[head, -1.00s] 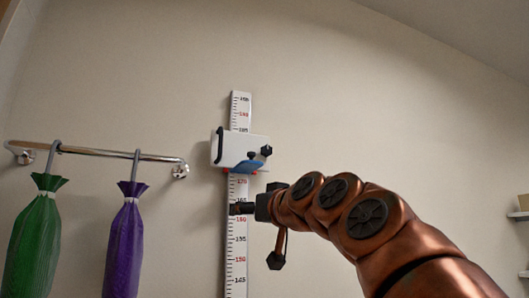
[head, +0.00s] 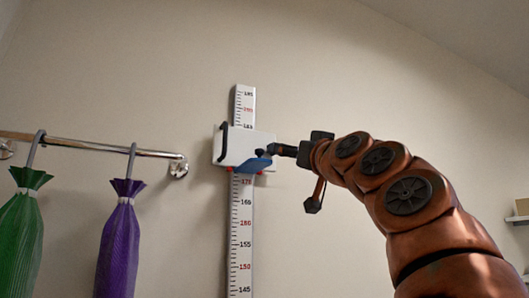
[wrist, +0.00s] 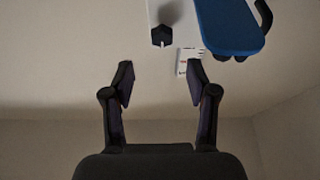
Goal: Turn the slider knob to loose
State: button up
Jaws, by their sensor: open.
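A white slider (head: 233,146) with a blue plate (head: 252,165) sits on the white height scale (head: 242,225) on the wall. In the wrist view, a black knob (wrist: 162,36) on the white slider lies beyond my fingertips, in line with the gap between them. The blue plate (wrist: 228,22) is right of it. My gripper (wrist: 158,72) is open and empty, its two dark fingers spread. In the head view my gripper (head: 278,149) is at the slider's right side and hides the knob there. I cannot tell whether it touches the knob.
A chrome rail (head: 90,144) on the wall at left holds a green umbrella-like bundle (head: 22,235) and a purple one (head: 120,245). A shelf (head: 518,218) shows at the far right edge. The wall right of the scale is bare.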

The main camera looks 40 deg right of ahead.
aim_at(272, 150)
jog(key=p+x, duration=0.3)
jog(key=x, duration=0.5)
jog(key=shift+w+a, duration=0.1)
jog(key=shift+c, duration=0.2)
grip_shut()
dwell(0.4)
